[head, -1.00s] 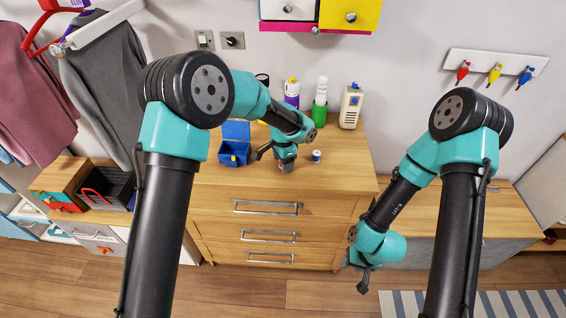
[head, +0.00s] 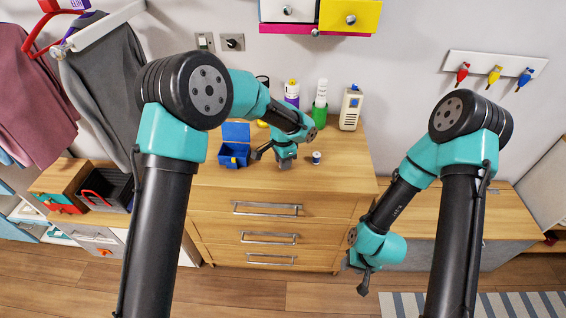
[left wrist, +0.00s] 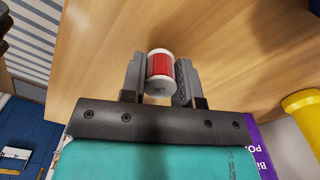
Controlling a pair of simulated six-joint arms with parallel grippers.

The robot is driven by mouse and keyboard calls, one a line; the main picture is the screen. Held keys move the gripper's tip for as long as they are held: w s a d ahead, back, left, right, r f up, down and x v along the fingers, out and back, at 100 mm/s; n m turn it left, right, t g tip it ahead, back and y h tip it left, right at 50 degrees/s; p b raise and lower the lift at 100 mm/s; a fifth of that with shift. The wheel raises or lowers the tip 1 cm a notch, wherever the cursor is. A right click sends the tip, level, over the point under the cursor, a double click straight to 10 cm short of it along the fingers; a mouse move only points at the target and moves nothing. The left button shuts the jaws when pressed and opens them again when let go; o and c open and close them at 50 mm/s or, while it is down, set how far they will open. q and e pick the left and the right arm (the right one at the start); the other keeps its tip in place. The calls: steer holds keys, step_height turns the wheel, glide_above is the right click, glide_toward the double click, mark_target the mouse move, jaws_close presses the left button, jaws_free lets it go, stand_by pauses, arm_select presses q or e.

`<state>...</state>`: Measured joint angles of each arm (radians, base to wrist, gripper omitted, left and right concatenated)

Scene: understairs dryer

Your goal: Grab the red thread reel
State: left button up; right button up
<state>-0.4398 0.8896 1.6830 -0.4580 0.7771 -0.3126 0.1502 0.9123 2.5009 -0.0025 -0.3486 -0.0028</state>
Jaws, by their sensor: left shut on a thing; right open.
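The red thread reel (left wrist: 159,66), red with white ends, sits between the fingers of my left gripper in the left wrist view. My left gripper (head: 285,165) is shut on it, over the top of the wooden dresser (head: 215,176) in the head view. The reel is hidden behind the gripper there. My right gripper (head: 362,278) is open and empty, low in front of the dresser's right side.
A purple bottle (head: 292,93), a green bottle (head: 320,105) and a cream device (head: 350,108) stand behind. The dresser's front right top is clear.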

arm_select(q)
step_height(320, 180, up, 3)
steer(key=shift+s+f, duration=0.1)
steer(key=shift+s, duration=0.05)
steer(key=s+r, duration=0.1)
steer(key=s, duration=1.4)
steer(key=shift+s+r, duration=0.15)
steer(key=shift+s, duration=0.25)
